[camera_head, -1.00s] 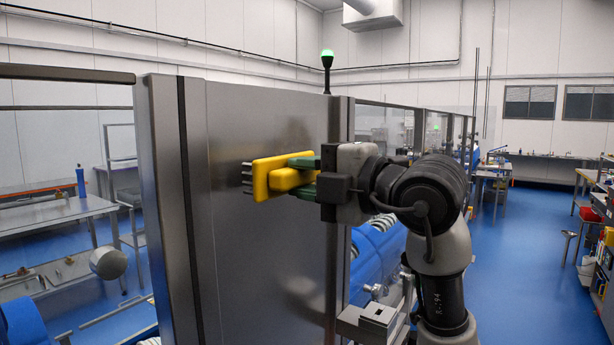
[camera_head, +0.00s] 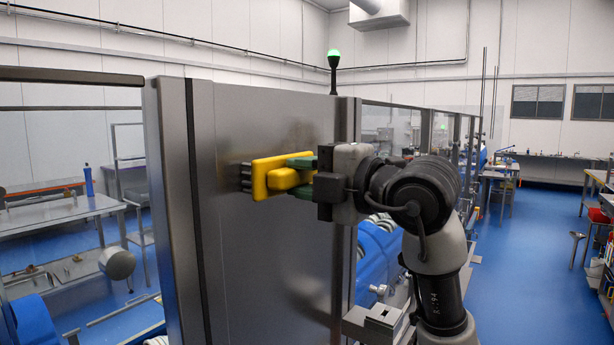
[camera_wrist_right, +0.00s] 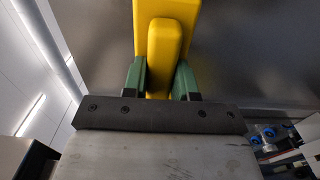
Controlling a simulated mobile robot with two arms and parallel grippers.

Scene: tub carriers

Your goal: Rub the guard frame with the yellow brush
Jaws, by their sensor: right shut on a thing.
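The yellow brush (camera_head: 262,176) is held upright in front of the metal panel of the guard frame (camera_head: 235,255), its dark bristles facing left. The bristles look close to or against the panel, but I cannot tell if they touch. My right gripper (camera_head: 301,175) is shut on the brush's yellow handle with its green fingers. In the right wrist view the brush (camera_wrist_right: 165,22) sits between the two green fingers (camera_wrist_right: 159,78), with the grey panel behind it. My left gripper is not in view.
Blue rollers or tubs (camera_head: 375,255) lie behind the panel, below my right arm. A steel table (camera_head: 65,212) with a blue bottle (camera_head: 89,180) stands at the left. Blue floor (camera_head: 515,265) is open at the right, beside shelving.

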